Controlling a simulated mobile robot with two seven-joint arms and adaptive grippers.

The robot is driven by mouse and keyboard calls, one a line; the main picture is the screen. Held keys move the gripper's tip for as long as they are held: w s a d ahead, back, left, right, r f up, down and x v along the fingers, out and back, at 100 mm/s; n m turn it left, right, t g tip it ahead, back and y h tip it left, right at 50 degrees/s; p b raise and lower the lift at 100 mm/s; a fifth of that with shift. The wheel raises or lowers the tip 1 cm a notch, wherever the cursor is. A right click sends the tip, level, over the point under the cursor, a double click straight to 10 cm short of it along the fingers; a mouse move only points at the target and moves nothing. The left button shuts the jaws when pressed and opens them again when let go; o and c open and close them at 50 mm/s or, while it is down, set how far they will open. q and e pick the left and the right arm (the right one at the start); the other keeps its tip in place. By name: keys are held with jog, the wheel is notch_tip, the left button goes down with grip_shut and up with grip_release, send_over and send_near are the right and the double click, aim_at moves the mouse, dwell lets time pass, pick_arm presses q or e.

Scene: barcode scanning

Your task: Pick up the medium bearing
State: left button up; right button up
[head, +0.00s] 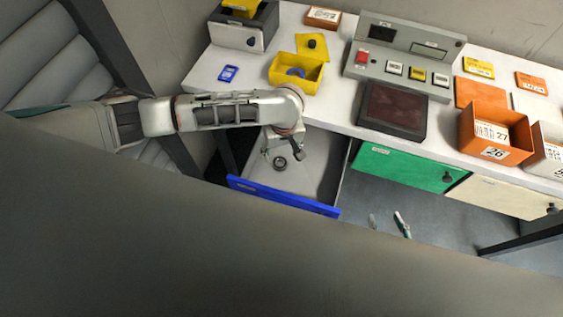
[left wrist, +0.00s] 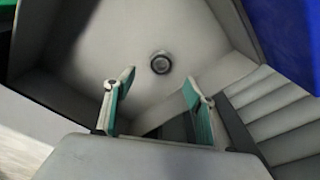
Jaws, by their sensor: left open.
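A small dark ring-shaped bearing (head: 280,163) lies on the floor of the open drawer with the blue front (head: 283,197). In the left wrist view the bearing (left wrist: 160,63) sits flat on the pale drawer floor, beyond the fingertips. My left gripper (left wrist: 156,83) is open and empty, with teal pads on both fingers. In the head view my left arm reaches over the drawer, and its gripper (head: 282,146) is close to the bearing, partly hidden by the wrist. My right gripper (head: 387,222) shows only its fingertips, apart and empty, below the green drawer.
Above the drawer, the white worktop (head: 334,113) holds a yellow bin (head: 283,80) with a blue ring-shaped part, a control panel (head: 400,66), a dark-topped box (head: 393,108) and an orange bin (head: 520,136). A closed green drawer (head: 405,166) stands right of the open one.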

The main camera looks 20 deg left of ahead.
aim_at(280, 162)
pick_arm(q)
jog(key=f+b, duration=0.1)
jog(key=f, duration=0.1)
jog(key=f+b, duration=0.1)
jog(key=f, duration=0.4)
jog(key=shift+w+a+f+b, duration=0.1)
jog(key=shift+w+a+b, duration=0.15)
jog(key=shift+b, duration=0.15)
jog(key=c, duration=1.3)
